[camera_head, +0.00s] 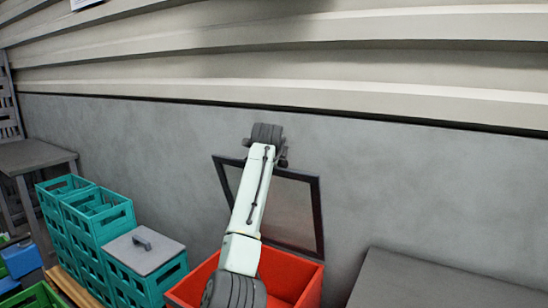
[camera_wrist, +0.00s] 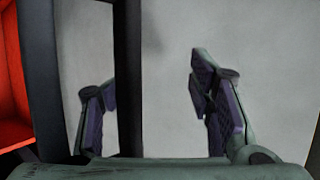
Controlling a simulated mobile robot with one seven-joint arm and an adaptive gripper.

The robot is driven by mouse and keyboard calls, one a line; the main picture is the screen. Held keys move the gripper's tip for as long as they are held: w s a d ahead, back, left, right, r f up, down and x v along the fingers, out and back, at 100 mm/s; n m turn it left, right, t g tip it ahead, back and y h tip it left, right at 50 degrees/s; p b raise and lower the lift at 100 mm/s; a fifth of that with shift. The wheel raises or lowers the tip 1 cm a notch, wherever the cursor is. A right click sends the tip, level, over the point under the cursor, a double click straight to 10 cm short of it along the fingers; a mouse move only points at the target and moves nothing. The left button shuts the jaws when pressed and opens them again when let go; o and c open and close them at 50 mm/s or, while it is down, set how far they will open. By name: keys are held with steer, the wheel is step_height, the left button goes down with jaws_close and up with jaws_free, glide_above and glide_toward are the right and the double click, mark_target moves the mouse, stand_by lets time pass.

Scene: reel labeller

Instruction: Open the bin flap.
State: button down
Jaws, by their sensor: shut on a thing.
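The bin flap (camera_head: 318,215), a pale panel in a dark frame, stands raised behind the red bin (camera_head: 312,290), near the grey wall. The bin's red inside shows open below it. My arm crosses in front of the flap and hides part of it; my fingers are hidden in the head view. In the wrist view, a dark bar of the flap's frame (camera_wrist: 128,70) runs between the two fingers of my gripper (camera_wrist: 155,105), against the left finger. A gap shows between the bar and the right finger. The bin's red inside (camera_wrist: 12,90) shows at the left edge.
Stacked teal crates (camera_head: 98,215) stand left of the bin, one stack topped by a grey lid with a handle (camera_head: 145,250). A grey table (camera_head: 38,155) is at far left. A grey flat-topped block (camera_head: 430,285) stands at right. The wall (camera_head: 420,200) is close behind.

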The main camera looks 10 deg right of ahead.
steer(key=shift+w+a+r, duration=0.1)
steer(key=shift+a+r, duration=0.05)
steer(key=shift+r, duration=0.15)
stand_by(0.4)
steer(key=c, duration=1.3)
jaws_free()
steer(key=shift+c, duration=0.2)
steer(key=shift+f, duration=0.1)
steer(key=c, duration=0.4)
steer(key=shift+o, duration=0.2)
